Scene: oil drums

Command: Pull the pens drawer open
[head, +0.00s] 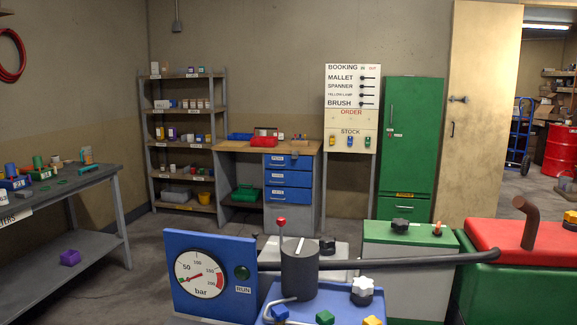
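A wooden-topped workbench (230,146) stands against the back wall. Under its right half is a stack of blue drawers with pale handles. The top blue drawer (300,162) looks shut, or nearly so, and has a small white label. The middle blue drawer (300,179) and the lower blue drawer (300,196) look shut. The labels are too small to read with certainty, so I cannot confirm which drawer is the pens drawer. Neither of my grippers shows in the head view.
A blue gauge panel (180,240), dark cylinder (299,275) and long black pipe (400,264) fill the foreground, between me and the workbench. A green-topped cabinet (400,270) and red-topped unit (495,235) stand right. Open floor (190,235) lies left of centre, beside a grey table (85,180).

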